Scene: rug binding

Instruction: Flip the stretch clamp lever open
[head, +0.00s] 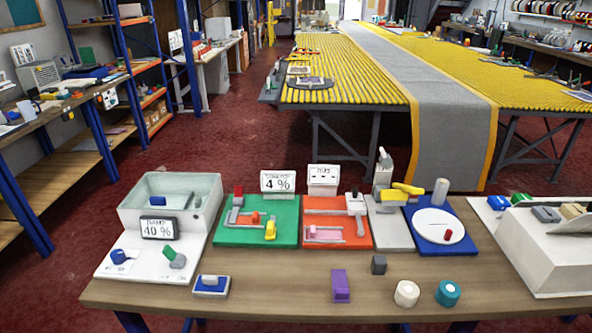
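On the plate are a grey bracket with an upright post (238,197), an orange block (256,218) and a yellow piece (270,231). I cannot tell which of these is the stretch clamp lever, or whether it is open. An orange-red plate (320,238) beside it carries grey rails, a pink strip (326,232) and a grey upright lever-like part (355,203). Neither of my grippers shows in the head view.
A pale bin (137,218) and a 40 % sign (158,228) stand left. A machine with a yellow handle (400,190), a blue plate (460,215) and a white box (540,255) stand right. Loose blocks and rolls lie in front. Bare wood (265,285) lies between them.

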